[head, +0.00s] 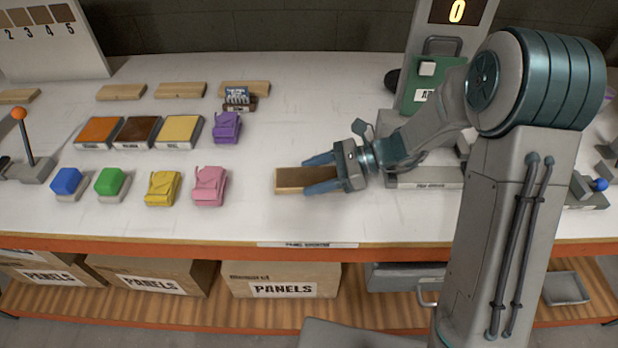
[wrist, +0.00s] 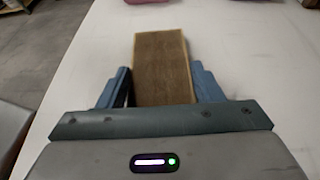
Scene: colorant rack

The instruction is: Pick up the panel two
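A flat brown panel with a pale wooden edge (head: 292,178) lies on the white table near the middle front. It also shows in the wrist view (wrist: 163,65), pointing straight away from me. No number is readable on it, so I cannot tell from a label that it is panel two. My gripper (head: 312,175) is low at the panel's right end, with one blue finger along each long side. In the wrist view the fingers (wrist: 163,90) straddle the panel's near end, with a narrow dark gap on the left; contact on the right is unclear.
Yellow (head: 162,188), pink (head: 209,186) and purple (head: 227,127) bundles and blue and green buttons are nearby. A grey device (head: 425,178) stands right. Table behind the panel is clear.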

